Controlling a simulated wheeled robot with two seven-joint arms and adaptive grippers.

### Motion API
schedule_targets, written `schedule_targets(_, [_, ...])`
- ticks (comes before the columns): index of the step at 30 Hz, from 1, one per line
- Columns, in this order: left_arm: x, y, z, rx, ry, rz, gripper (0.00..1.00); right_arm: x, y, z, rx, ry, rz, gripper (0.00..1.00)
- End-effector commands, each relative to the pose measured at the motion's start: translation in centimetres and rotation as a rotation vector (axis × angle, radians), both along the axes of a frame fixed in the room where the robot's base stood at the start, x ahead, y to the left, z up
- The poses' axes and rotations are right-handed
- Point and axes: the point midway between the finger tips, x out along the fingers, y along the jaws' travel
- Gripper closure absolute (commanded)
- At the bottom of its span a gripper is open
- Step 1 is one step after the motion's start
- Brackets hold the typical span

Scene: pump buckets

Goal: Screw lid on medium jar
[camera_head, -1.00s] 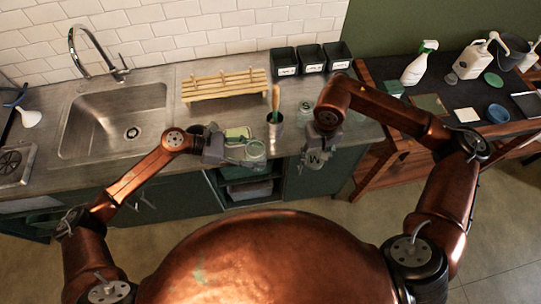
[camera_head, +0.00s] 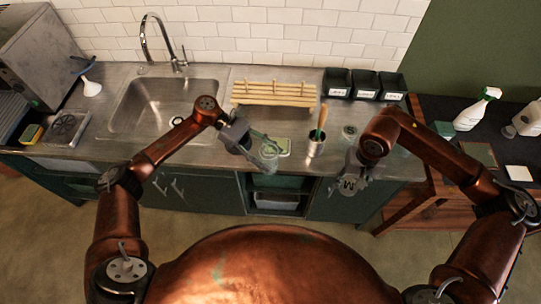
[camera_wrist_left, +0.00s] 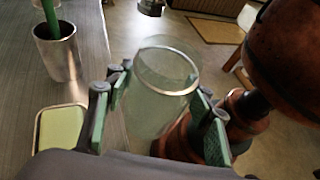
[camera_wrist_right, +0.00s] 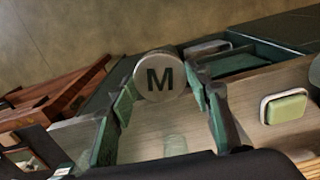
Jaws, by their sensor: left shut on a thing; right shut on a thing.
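My left gripper (camera_head: 262,150) is shut on a clear glass jar (camera_head: 269,157), held in the air at the counter's front edge. In the left wrist view the jar (camera_wrist_left: 158,95) sits between both finger pads, open, with a shiny band around its upper part. It looks tilted in the head view. My right gripper (camera_head: 352,172) is shut on a round grey lid marked M (camera_head: 348,186), held to the right of the jar, in front of the counter. In the right wrist view the lid (camera_wrist_right: 160,77) is between the fingertips, its M face showing. Jar and lid are apart.
On the counter behind stand a metal cup (camera_head: 316,147) with a wooden-handled brush, a green sponge in a tray (camera_wrist_left: 60,128), a small round item (camera_head: 349,132), a wooden rack (camera_head: 273,94) and black bins (camera_head: 365,84). A sink (camera_head: 150,108) is at left.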

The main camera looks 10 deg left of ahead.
Motion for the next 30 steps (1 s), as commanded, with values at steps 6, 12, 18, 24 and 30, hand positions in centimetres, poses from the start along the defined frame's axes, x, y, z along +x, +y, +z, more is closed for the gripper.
schedule_targets(6, [0.0,0.0,0.1,-0.001,-0.001,0.001,1.00,1.6,3.1,1.4,0.003,-0.005,0.043,0.64])
schedule_targets(12, [0.0,-0.1,0.1,-0.001,-0.001,0.001,1.00,4.1,9.2,4.5,0.003,-0.006,0.129,0.64])
schedule_targets(18, [0.0,0.0,0.1,-0.002,-0.001,0.001,1.00,5.8,15.7,8.1,0.005,-0.002,0.217,0.64])
schedule_targets(24, [0.0,0.0,0.1,-0.002,-0.001,0.001,1.00,6.8,21.6,11.7,0.007,0.001,0.290,0.64])
schedule_targets(30, [0.0,0.0,0.1,-0.002,-0.001,0.001,1.00,7.1,25.4,14.1,0.010,0.007,0.331,0.64])
